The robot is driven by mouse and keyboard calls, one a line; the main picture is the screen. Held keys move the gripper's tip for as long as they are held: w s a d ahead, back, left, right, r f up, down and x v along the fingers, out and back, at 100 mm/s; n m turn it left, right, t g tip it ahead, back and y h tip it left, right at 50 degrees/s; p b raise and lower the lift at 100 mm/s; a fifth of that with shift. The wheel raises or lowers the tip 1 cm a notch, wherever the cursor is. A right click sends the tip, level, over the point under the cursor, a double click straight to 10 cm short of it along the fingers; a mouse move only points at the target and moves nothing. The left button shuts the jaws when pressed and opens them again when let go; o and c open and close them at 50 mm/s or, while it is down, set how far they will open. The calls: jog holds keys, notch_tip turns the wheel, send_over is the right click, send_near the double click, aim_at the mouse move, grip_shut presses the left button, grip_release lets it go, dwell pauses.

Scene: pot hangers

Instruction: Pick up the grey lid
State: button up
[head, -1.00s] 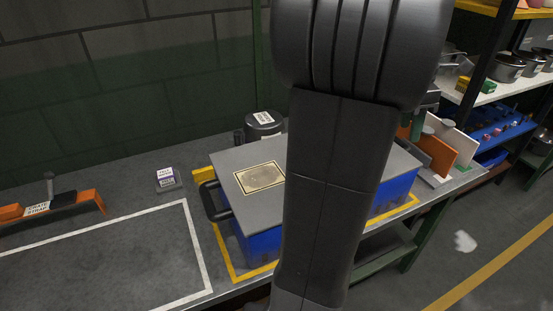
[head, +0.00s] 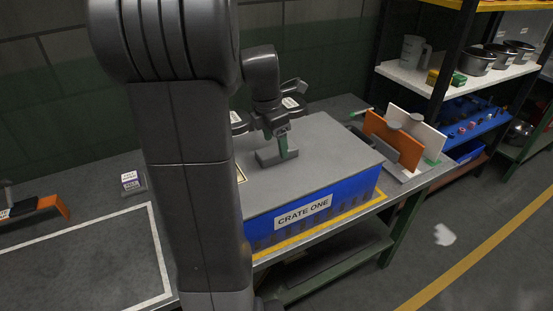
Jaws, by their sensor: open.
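The flat grey lid (head: 325,148) covers the blue crate (head: 345,200), which is labelled CRATE ONE. A short grey bar (head: 270,159) stands out on the lid's top. My arm's thick upright link hides the left part of the lid and crate.
Shelves with pots (head: 478,62) are further right. The bench at left has a white-outlined clear area (head: 90,250).

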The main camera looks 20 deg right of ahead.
jog(key=shift+d+f, duration=0.2)
jog(key=shift+f, duration=1.05)
jog(key=c, duration=1.4)
jog(key=shift+o, duration=0.2)
jog(key=shift+w, duration=0.1)
jog(key=shift+r, duration=0.15)
